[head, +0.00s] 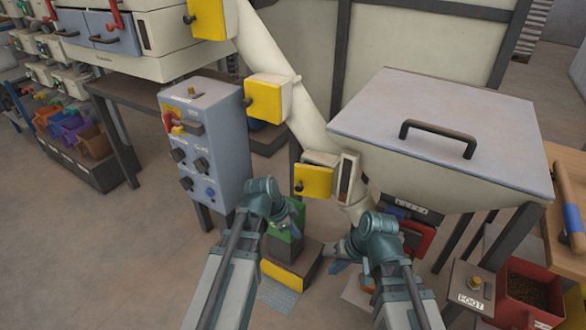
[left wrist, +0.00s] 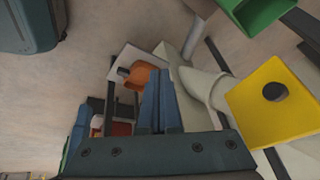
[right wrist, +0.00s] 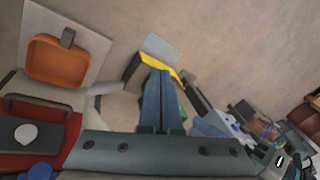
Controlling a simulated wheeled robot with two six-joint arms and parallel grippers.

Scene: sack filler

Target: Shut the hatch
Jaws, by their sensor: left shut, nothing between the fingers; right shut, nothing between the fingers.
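Several yellow flaps sit along the pale slanting pipe. The lowest yellow flap (head: 313,181), with a dark knob, stands swung out to the left of an opening (head: 346,179) with brown material inside. I take this flap to be the hatch; it stands open. In the left wrist view a yellow flap (left wrist: 280,103) with a dark round knob is at the right. My left gripper (head: 296,215) is shut and empty, below and left of the lowest flap; its fingers (left wrist: 158,78) touch nothing. My right gripper (head: 338,264) is shut and empty, lower; its fingers (right wrist: 160,78) point at the floor area.
A large hopper with a handled grey lid (head: 440,110) stands at the right. A blue-grey control box (head: 205,140) stands left of the pipe. A red bin (head: 530,295) is at right.

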